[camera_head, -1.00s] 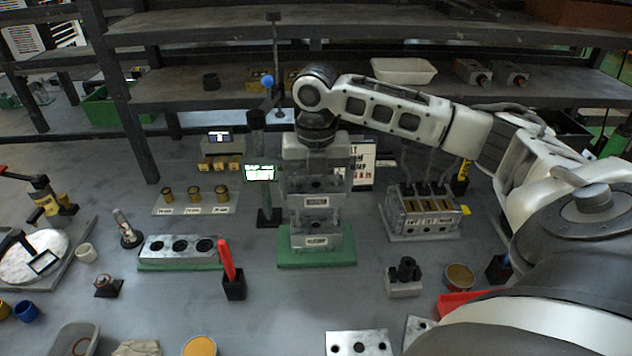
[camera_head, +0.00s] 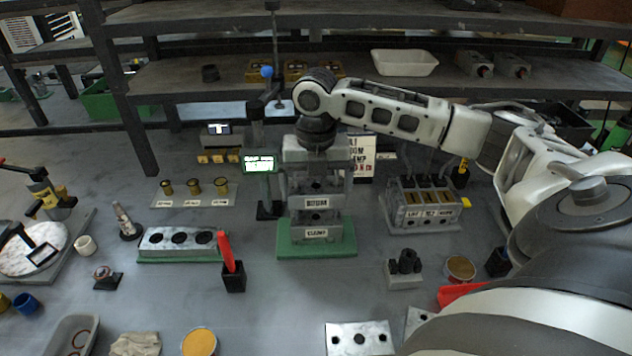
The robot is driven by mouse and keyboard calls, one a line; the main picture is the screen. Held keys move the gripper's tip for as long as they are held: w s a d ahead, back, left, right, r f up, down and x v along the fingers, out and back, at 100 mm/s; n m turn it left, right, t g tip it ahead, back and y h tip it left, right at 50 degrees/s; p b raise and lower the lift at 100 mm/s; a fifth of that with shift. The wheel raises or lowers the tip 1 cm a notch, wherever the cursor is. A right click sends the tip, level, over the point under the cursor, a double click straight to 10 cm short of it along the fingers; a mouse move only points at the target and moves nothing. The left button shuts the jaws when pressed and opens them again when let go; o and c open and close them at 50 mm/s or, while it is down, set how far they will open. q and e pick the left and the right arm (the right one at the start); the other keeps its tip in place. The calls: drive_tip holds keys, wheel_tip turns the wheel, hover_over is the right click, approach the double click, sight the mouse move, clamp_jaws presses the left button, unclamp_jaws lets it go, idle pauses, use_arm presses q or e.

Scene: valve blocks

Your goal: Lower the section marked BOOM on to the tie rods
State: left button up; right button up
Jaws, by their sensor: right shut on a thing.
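The grey section marked BOOM (camera_head: 316,203) is upright in the middle of the bench. My right gripper (camera_head: 317,165) comes down from above and is shut on it; the fingertips are hard to make out against the block. Directly below is another grey section with a white label (camera_head: 316,233), standing on a green base (camera_head: 290,249). The gap between the two sections looks small or closed; I cannot tell whether they touch. The tie rods are not clearly visible, apart from a thin upright at the left side of the stack. My left gripper is not in view.
A post with a lit green display (camera_head: 259,164) stands close to the left of the stack. A grey valve block with several levers (camera_head: 424,206) stands to the right. A red marker in a black holder (camera_head: 233,276) is at front left.

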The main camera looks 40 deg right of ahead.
sight(317, 186)
drive_tip(key=shift+f, duration=0.1)
drive_tip(key=o, duration=0.9)
use_arm(q)
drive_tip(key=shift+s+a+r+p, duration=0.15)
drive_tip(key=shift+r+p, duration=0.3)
drive_tip(key=shift+p, duration=0.45)
use_arm(e)
wheel_tip(317, 186, up, 16)
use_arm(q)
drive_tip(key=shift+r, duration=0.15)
use_arm(e)
drive_tip(key=shift+s, duration=0.1)
